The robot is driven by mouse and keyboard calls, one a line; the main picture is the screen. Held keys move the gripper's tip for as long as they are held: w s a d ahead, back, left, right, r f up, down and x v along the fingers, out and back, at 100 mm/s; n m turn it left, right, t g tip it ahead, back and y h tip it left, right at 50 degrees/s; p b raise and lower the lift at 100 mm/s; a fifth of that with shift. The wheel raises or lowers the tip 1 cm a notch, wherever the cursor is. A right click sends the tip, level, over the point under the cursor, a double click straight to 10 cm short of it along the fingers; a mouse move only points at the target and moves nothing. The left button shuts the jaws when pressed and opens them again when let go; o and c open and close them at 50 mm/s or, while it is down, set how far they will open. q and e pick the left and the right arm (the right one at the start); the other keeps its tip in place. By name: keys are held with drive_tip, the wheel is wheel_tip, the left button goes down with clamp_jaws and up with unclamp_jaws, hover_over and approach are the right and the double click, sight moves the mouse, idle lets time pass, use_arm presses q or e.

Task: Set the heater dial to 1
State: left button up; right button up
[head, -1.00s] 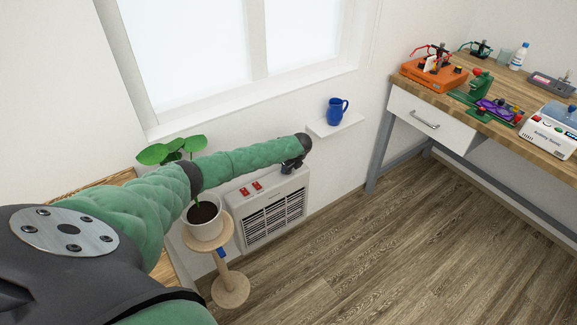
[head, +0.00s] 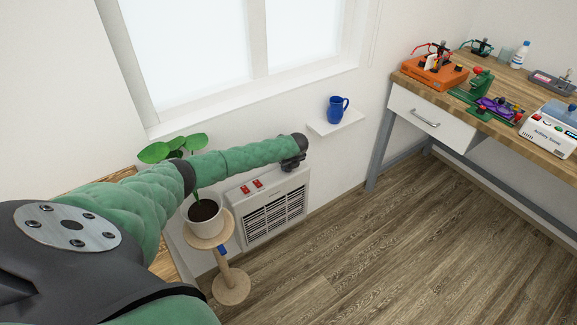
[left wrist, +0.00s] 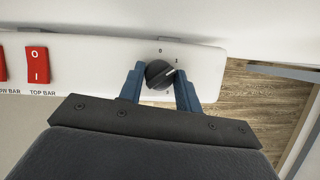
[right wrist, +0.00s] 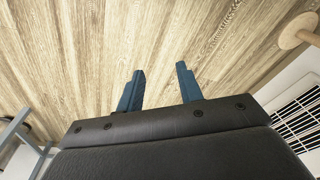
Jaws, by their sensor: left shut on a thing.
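The wall heater (head: 273,212) is a white box with a dark grille below the window. Its black dial (left wrist: 157,75) shows in the left wrist view, at the right end of the white panel. The marks 0 and 1 can be read around it, and a lower mark is partly hidden. The dial's white line points up and right, about toward the 1. My left gripper (left wrist: 158,74) is shut on the dial, one blue finger on each side. In the head view the left gripper (head: 293,163) hides the dial. My right gripper (right wrist: 160,68) is open and empty above the floor.
Two red switches (left wrist: 37,65) sit on the panel left of the dial. A potted plant (head: 206,214) on a round stand is close to the heater's left. A blue mug (head: 336,110) stands on a small shelf above. A workbench (head: 478,120) is at the right.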

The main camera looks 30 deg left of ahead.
use_arm(q)
drive_tip(key=o, duration=1)
drive_tip(key=shift+c, duration=0.2)
drive_tip(key=shift+s+d+r, duration=0.1)
drive_tip(key=shift+d+r, duration=0.15)
drive_tip(key=shift+r, duration=0.3)
drive_tip(key=b+v, duration=0.1)
drive_tip(key=v, duration=0.5)
drive_tip(key=shift+r, duration=0.25)
use_arm(e)
wheel_tip(320, 180, up, 6)
drive_tip(key=shift+w+a, duration=0.2)
drive_tip(key=shift+w, duration=0.25)
use_arm(q)
drive_tip(key=shift+d, duration=0.1)
drive_tip(key=shift+d, duration=0.1)
use_arm(e)
drive_tip(key=shift+r, duration=0.1)
